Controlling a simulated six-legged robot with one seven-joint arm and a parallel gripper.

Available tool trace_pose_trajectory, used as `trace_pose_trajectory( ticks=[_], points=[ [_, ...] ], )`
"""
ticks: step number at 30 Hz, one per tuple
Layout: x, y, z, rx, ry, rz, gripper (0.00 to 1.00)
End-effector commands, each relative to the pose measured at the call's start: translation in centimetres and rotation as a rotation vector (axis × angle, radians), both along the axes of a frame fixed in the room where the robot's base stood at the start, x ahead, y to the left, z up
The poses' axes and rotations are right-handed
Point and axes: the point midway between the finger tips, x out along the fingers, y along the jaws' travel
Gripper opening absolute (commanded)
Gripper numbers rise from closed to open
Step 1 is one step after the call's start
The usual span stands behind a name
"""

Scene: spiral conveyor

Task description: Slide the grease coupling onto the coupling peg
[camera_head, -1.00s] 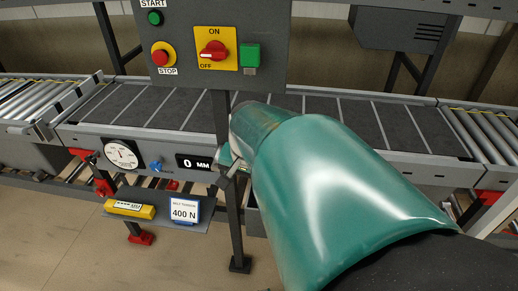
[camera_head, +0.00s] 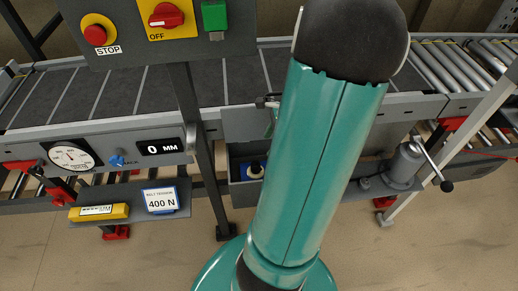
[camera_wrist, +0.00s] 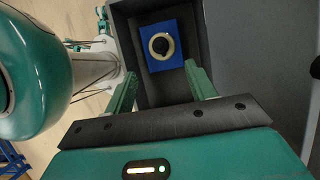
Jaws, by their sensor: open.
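A cream ring-shaped piece with a black centre (camera_wrist: 161,46) sits on a blue square pad (camera_wrist: 153,66) inside a dark open-topped bin; it looks like the grease coupling. In the head view my gripper (camera_head: 270,112) is mostly hidden behind my arm. I cannot pick out the coupling peg for certain.
The dark bin (camera_head: 236,172) hangs under the conveyor belt (camera_head: 110,95). A control panel on a dark post (camera_head: 200,140) stands left of it. A grey cylinder with a crank lever (camera_head: 405,165) is at right. A shelf at left holds a yellow block (camera_head: 98,212) and a 400 N sign (camera_head: 160,200).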

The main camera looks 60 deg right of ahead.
Motion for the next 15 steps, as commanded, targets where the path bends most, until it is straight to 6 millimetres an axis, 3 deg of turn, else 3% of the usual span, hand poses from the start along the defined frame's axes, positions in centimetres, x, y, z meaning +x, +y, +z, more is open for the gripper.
trace_pose_trajectory(
  ticks=[15],
  points=[
    [2.6, 2.4, -8.3, 0.004, 0.0, 0.006, 0.56]
  ],
)
